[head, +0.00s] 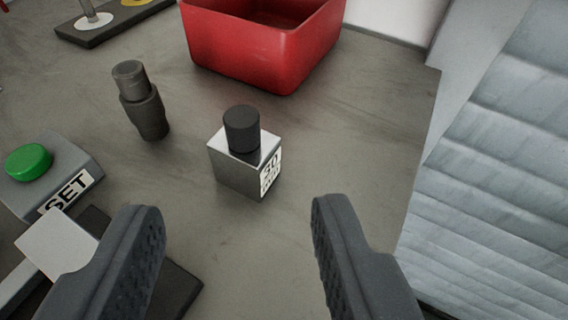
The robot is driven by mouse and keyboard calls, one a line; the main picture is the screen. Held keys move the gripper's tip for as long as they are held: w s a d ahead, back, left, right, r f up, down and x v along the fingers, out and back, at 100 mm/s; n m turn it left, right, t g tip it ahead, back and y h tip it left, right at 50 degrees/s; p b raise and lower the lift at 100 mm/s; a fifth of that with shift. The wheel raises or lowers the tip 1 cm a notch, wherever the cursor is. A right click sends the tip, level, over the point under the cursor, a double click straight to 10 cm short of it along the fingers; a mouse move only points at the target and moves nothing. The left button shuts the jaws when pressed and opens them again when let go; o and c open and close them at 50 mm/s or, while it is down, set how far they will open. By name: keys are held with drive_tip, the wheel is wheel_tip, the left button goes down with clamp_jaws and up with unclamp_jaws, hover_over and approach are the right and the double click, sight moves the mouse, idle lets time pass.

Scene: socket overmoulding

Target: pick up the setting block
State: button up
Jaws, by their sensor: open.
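The setting block (239,172) is a small metallic cube with a black cylindrical knob on top and a white label with black print on its right face. It stands upright on the grey table, near the middle of the head view. My gripper (240,212) is open, with its two dark fingers low in the view. The block lies beyond the fingertips, between their lines in the picture, and nothing is between the fingers. I cannot tell the height of the fingers above the table.
A dark cylindrical part (143,103) stands left of the block. A red bin (262,52) is behind it. A green button on a grey box labelled SET (62,170) is at left, beside a dark plate (182,288). The table (350,130) is clear right of the block.

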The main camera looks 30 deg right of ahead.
sight(241, 128)
drive_tip(key=x, duration=0.5)
drive_tip(key=shift+w+f+b, duration=0.15)
drive_tip(key=shift+w+b, duration=0.1)
drive_tip(key=shift+b, duration=0.15)
drive_tip(key=shift+w+d, duration=0.2)
drive_tip(key=shift+w, duration=0.2)
drive_tip(key=shift+b+x, duration=0.7)
drive_tip(key=shift+x, duration=1.9)
clamp_jaws()
